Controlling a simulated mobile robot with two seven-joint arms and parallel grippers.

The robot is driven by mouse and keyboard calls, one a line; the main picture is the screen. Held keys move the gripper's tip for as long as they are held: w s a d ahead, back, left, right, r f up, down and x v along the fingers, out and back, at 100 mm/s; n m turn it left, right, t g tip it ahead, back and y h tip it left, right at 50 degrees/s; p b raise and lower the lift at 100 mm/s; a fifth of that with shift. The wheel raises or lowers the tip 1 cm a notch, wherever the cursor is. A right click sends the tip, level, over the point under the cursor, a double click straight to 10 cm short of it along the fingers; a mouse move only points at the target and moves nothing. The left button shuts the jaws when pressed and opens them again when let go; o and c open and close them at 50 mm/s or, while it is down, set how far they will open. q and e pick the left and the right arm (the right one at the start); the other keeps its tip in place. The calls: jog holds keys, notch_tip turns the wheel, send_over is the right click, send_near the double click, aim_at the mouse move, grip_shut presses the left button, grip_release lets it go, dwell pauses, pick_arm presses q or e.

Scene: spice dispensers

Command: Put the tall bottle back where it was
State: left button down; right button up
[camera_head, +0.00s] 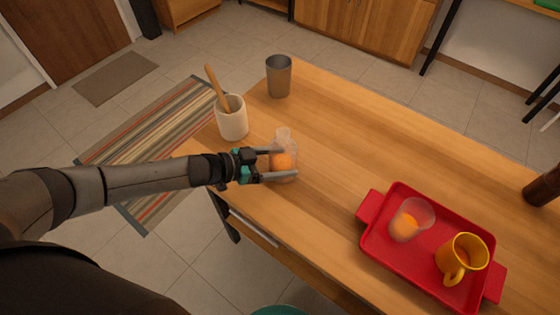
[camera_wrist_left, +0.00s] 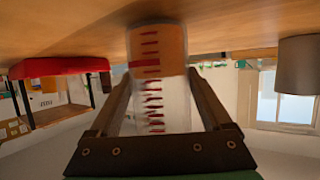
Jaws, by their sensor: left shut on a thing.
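The tall bottle (camera_head: 283,138) is clear, with orange contents low inside and a narrower top. It is upright near the left edge of the wooden table (camera_head: 330,150). My left gripper (camera_head: 289,163) comes in from the left and is shut around its body. In the left wrist view the picture is upside down, and the bottle (camera_wrist_left: 158,90), with red markings, sits between the two fingers. Its base is at or close to the tabletop; I cannot tell whether it touches. My right gripper is not in view.
A white cup (camera_head: 233,120) with a wooden stick and a metal tumbler (camera_head: 279,78) stand behind the bottle. A red tray (camera_head: 385,225) holds a clear cup (camera_head: 412,220) and a yellow mug (camera_head: 462,258). A dark brown object (camera_head: 544,187) is at right. The table's middle is clear.

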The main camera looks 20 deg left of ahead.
pick_arm(q)
jog(key=shift+f, duration=0.15)
grip_release()
jog(key=shift+r, duration=0.2)
jog(key=p+v, duration=0.2)
jog(key=v, duration=1)
